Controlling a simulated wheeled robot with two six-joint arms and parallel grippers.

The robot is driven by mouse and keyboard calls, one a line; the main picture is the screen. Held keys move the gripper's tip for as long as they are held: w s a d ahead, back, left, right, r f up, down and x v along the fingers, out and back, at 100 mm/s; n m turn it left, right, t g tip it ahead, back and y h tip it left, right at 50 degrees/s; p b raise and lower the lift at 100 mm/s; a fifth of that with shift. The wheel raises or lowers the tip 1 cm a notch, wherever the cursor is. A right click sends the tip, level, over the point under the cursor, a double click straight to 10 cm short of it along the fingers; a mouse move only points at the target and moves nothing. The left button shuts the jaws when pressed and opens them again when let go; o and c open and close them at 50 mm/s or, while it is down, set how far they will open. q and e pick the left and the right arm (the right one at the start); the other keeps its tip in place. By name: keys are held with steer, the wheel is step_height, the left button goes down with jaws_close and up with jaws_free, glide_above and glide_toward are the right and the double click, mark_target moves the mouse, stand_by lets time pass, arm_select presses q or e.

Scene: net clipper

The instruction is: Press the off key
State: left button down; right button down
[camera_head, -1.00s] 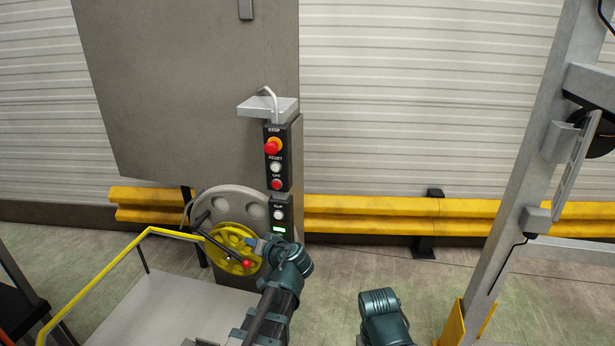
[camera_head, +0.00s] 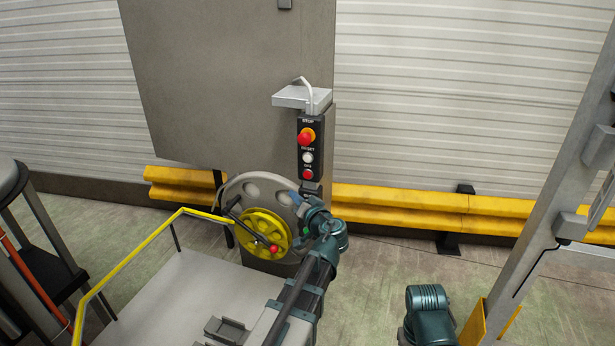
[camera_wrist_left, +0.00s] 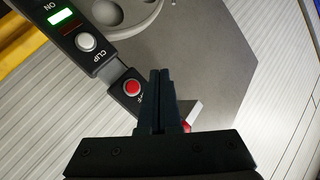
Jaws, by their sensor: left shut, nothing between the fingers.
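The off key is a round red button (camera_head: 308,174), lowest on the black upper control box (camera_head: 311,147), under the white reset button (camera_head: 308,158) and the red stop button (camera_head: 306,137). In the left wrist view the off key (camera_wrist_left: 132,87) shows just left of my left gripper's fingertips (camera_wrist_left: 161,73), and its label is partly hidden. My left gripper is shut and empty, with the fingers together in front of the box. I cannot tell a touch; the key looks clear of the fingers. My right gripper is not in view.
The clip button (camera_wrist_left: 87,42) and a lit green display (camera_wrist_left: 62,18) are on the lower box. A yellow hand wheel (camera_head: 262,232) with a red knob and a yellow rail (camera_head: 130,262) stand to the left. A yellow barrier (camera_head: 400,205) runs along the wall.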

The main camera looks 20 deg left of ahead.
arm_select(q)
glide_toward(303, 175)
steer(key=shift+w+a+f, duration=0.15)
steer(key=shift+w+a, duration=0.25)
steer(key=shift+a, duration=0.4)
steer(key=shift+w+a+f, duration=0.1)
steer(key=shift+w+a, duration=0.3)
steer(key=shift+a, duration=0.4)
steer(key=shift+w+a+f, duration=0.15)
steer(key=shift+w+a, duration=0.25)
steer(key=shift+a, duration=0.45)
steer(key=shift+w, duration=0.15)
steer(key=shift+w, duration=0.3)
steer(key=shift+w, duration=0.4)
stand_by(0.6)
steer(key=shift+s, duration=0.85)
steer(key=s, duration=0.5)
steer(key=shift+d, duration=0.2)
stand_by(0.4)
